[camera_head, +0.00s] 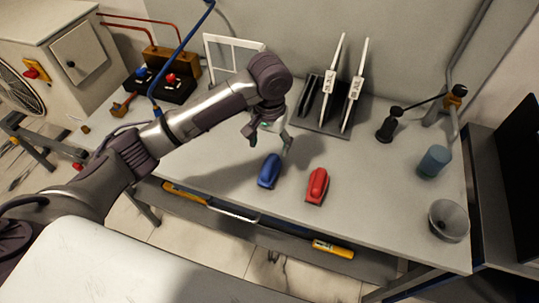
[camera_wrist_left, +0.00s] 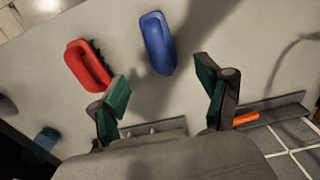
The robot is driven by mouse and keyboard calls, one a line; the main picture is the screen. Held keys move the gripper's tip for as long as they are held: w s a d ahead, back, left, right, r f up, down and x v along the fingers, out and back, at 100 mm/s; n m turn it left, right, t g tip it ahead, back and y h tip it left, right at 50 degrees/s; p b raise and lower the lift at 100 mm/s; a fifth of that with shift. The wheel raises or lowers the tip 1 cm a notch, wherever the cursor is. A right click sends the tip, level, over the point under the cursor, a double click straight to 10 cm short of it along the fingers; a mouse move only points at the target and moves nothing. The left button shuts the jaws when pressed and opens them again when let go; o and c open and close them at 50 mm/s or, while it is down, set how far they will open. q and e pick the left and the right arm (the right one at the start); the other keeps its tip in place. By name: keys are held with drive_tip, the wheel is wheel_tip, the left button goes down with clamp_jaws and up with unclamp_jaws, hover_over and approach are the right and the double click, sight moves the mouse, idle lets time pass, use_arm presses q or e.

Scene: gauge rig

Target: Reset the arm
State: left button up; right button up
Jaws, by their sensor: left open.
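My left arm reaches in from the left of the head view, and my left gripper (camera_head: 268,138) hangs over the workbench (camera_head: 385,205). In the left wrist view the gripper (camera_wrist_left: 163,98) has its two green-padded fingers spread wide, with nothing between them. A blue brush-like tool (camera_head: 269,171) lies on the bench close to the gripper, and a red one (camera_head: 317,185) lies to its right. In the left wrist view the blue tool (camera_wrist_left: 157,43) and the red tool (camera_wrist_left: 88,65) lie beyond the fingertips, apart from them. My right gripper is out of view.
A rack (camera_head: 325,121) with two white calipers stands at the back. A grey funnel (camera_head: 449,220) and a blue-grey cup (camera_head: 434,161) stand at the right. A dark box (camera_head: 170,88) with red and blue knobs sits at the back left.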

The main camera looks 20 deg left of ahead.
use_arm(q)
drive_tip(key=shift+r, duration=0.45)
drive_tip(key=s+d+f+m+t+h, duration=0.1)
drive_tip(key=s+d+f+h, duration=0.1)
drive_tip(key=s+d+f, duration=0.3)
drive_tip(key=s+d+f+m+t+h, duration=0.1)
drive_tip(key=s+f+m, duration=0.1)
drive_tip(key=s+f, duration=0.35)
drive_tip(key=s+a+n+t+y, duration=0.1)
drive_tip(key=s+a+t+y, duration=0.15)
drive_tip(key=s+a, duration=1.1)
wheel_tip(320, 180, down, 26)
drive_tip(key=s+d+g, duration=0.2)
drive_tip(key=s, duration=0.1)
drive_tip(key=s+a+f+g, duration=0.1)
drive_tip(key=s+a+f, duration=0.2)
drive_tip(key=s+f, duration=1.3)
